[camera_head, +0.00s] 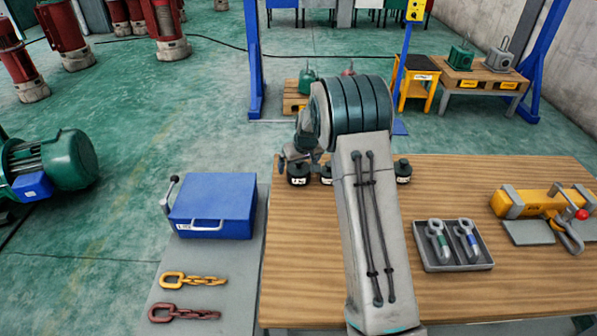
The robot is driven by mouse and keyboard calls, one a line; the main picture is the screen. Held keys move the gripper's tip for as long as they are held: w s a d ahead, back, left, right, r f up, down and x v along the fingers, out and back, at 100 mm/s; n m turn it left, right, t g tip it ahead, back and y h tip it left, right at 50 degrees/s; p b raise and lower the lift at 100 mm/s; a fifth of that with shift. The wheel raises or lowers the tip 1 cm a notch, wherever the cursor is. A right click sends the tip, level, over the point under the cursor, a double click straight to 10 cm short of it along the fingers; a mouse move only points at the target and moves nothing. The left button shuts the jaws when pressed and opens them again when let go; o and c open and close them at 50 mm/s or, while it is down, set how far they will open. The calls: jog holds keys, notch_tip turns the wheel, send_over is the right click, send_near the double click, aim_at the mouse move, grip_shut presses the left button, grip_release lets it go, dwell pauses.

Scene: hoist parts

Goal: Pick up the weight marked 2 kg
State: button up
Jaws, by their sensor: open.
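Several small dark weights stand in a row near the far edge of the wooden table. The left weight (298,175) has a white label that is too small to read surely. A middle weight (326,175) is partly hidden by my arm, and a right weight (403,171) stands just right of the arm. I cannot tell which one is marked 2 kg. My gripper (288,160) is open, small and partly hidden at the end of my arm, close to the left weight. I cannot tell whether it touches that weight.
The wooden table (470,300) also holds a grey tray (455,264) with two shackles and a yellow lifting device (540,203). A blue case (213,208), a yellow chain (193,281) and a red chain (184,313) lie on the grey surface at left.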

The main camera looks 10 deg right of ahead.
aim_at(298, 168)
jog(key=shift+p+x, duration=0.4)
jog(key=shift+x, duration=1.4)
jog(key=shift+w+d, duration=0.1)
jog(key=c, duration=2)
jog(key=shift+w+r, duration=0.2)
jog(key=shift+r, duration=0.05)
jog(key=shift+c, duration=0.6)
jog(key=shift+r, duration=0.1)
